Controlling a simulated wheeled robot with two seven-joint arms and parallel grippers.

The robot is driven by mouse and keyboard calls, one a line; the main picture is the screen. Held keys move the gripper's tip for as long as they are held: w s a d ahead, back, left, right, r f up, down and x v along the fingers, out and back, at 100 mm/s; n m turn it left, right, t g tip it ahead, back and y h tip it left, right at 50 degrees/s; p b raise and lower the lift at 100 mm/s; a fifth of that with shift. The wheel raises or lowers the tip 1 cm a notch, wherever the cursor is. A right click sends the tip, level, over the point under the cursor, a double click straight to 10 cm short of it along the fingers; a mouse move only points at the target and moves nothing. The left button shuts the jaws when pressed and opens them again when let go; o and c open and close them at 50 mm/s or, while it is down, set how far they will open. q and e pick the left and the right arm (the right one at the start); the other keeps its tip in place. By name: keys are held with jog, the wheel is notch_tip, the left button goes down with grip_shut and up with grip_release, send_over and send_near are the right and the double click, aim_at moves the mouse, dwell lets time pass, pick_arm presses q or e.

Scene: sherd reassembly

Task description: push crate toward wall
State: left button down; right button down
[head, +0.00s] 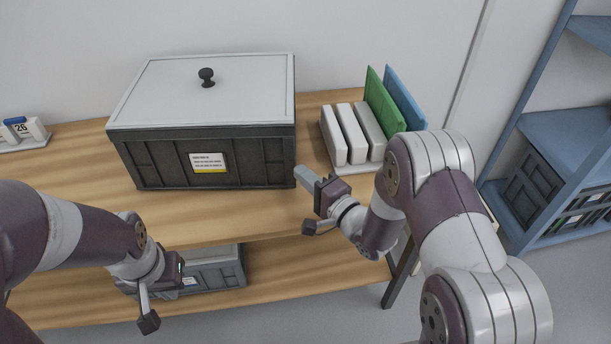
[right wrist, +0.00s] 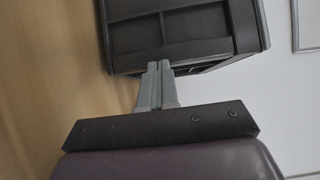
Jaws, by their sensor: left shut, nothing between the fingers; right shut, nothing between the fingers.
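The crate (head: 175,163) is a dark grey panelled box with a light grey lid (head: 215,100), a black knob and a white-and-yellow label. It stands on the wooden table, its back side towards the wall (head: 250,25). My right gripper (head: 303,177) is shut and empty, at the crate's lower front right corner. In the right wrist view, the shut fingertips (right wrist: 158,66) meet the crate's edge (right wrist: 190,50) in the picture; I cannot tell whether they touch. My left gripper (head: 182,276) is shut, low in front of the table edge, its fingers hardly visible.
White blocks with green (head: 383,105) and blue folders stand in a tray right of the crate. A second box (head: 222,268) sits on the lower shelf. Blue shelving (head: 560,130) stands at right.

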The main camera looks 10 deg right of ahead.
aim_at(290, 163)
jog(key=x, duration=0.5)
jog(key=shift+w+a, duration=0.1)
jog(key=shift+w, duration=0.1)
